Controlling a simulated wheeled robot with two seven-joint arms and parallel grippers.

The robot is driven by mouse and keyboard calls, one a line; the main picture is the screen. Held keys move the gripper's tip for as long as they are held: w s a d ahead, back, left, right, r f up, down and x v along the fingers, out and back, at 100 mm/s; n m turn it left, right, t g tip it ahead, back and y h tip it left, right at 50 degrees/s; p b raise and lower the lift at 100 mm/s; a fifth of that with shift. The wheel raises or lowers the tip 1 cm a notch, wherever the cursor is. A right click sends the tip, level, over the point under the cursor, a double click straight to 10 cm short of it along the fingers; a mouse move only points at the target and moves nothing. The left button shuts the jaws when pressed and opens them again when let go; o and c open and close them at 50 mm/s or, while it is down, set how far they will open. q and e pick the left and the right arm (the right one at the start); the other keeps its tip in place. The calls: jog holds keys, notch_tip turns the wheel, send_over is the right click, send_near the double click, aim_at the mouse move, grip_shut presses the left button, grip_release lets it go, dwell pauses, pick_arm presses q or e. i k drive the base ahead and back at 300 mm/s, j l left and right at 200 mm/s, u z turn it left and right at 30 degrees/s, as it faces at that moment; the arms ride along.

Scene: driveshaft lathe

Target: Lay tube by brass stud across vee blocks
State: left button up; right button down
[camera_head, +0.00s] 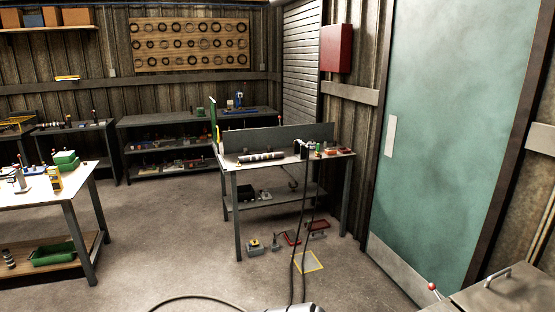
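A banded dark and light cylindrical piece (262,157) lies on the top of the small workbench (290,166) in the middle distance. It may be a tube, but it is too small to be sure. I cannot make out a brass stud or vee blocks at this distance. Neither of my grippers shows in this view.
Small red and green items (318,148) sit at the bench's right. Red and grey items (292,237) lie on the floor before it, near a yellow-edged floor square (309,262). Another table (60,190) stands left. Concrete floor (170,235) between is mostly open. A teal door (460,130) is right.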

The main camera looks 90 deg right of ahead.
aim_at(278, 155)
jog(key=z, duration=2.7)
jog(key=i, duration=1.35)
jog(key=i+l, duration=0.15)
jog(key=i, duration=1.2)
jog(key=i+l, duration=0.35)
jog(key=u, duration=0.05)
